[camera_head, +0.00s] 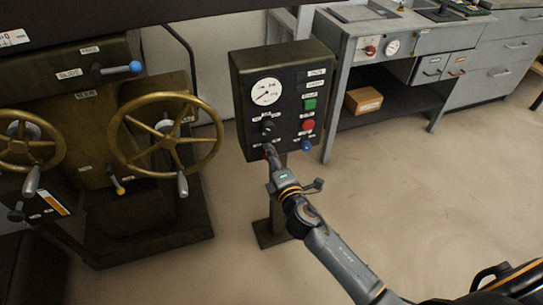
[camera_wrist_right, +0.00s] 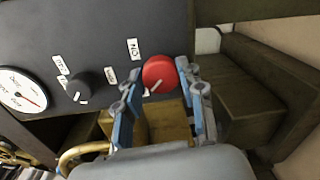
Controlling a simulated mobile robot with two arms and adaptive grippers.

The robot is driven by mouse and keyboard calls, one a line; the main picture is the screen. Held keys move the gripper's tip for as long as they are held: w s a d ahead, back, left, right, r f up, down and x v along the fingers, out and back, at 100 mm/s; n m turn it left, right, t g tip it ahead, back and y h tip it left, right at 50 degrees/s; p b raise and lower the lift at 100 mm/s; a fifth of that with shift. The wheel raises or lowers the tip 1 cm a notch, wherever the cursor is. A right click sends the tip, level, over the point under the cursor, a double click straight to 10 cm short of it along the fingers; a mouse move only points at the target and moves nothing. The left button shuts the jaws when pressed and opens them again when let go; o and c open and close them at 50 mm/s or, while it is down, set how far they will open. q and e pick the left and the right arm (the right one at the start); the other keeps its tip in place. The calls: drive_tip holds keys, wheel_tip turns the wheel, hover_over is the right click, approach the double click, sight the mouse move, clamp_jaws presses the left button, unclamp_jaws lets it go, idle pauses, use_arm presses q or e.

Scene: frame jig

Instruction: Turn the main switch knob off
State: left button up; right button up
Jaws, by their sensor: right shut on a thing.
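The control panel (camera_head: 240,75) is a dark box on a post, with my right gripper (camera_head: 271,154) at its lower left. In the right wrist view, my right gripper (camera_wrist_right: 165,92) has its two blue fingers on either side of a round red knob (camera_wrist_right: 158,72), shut on it. The knob has a pale pointer mark near its lower edge. A white label reading ON, seen upside down, and another small label sit beside it. In the head view the gripper mostly covers this knob. My left gripper is not in view.
A black knob (camera_wrist_right: 84,83) and a dial gauge (camera_wrist_right: 22,90) are near the red knob. A brass handwheel (camera_head: 118,143) stands left; floor to the right is clear.

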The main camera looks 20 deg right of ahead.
idle(0.3)
drive_tip(key=o, duration=1.2)
drive_tip(key=s, duration=1.2)
drive_tip(key=shift+d+r, duration=0.2)
drive_tip(key=shift+r, duration=0.2)
